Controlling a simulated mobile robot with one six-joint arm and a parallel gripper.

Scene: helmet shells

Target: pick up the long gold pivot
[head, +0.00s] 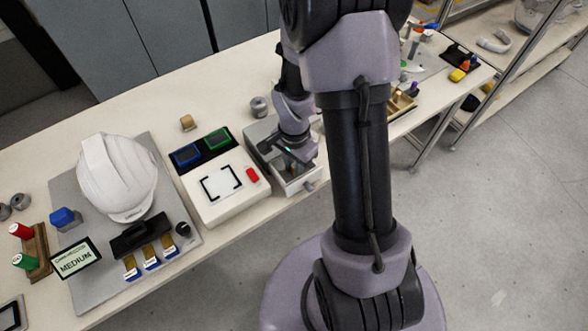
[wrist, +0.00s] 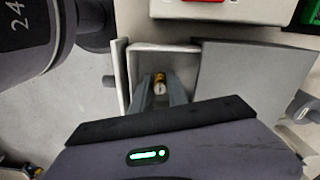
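A small gold piece, which looks like the gold pivot (wrist: 160,83), stands in a pale open drawer (wrist: 137,62) in the wrist view. Only its end shows, so its length is hard to judge. My gripper (wrist: 161,90) reaches into the drawer with one finger on each side of the piece. The fingers look parted, with a narrow gap beside the piece. In the head view my gripper (head: 298,158) is low over the open drawer (head: 300,184) of a grey box (head: 262,135); the gold piece is hidden there.
A white device (head: 222,190) with a red button stands left of the drawer. A white helmet shell (head: 117,175) lies on a grey mat further left, near a "MEDIUM" sign (head: 75,261) and several gold-topped labelled pieces (head: 150,254). The drawer walls stand close around my fingers.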

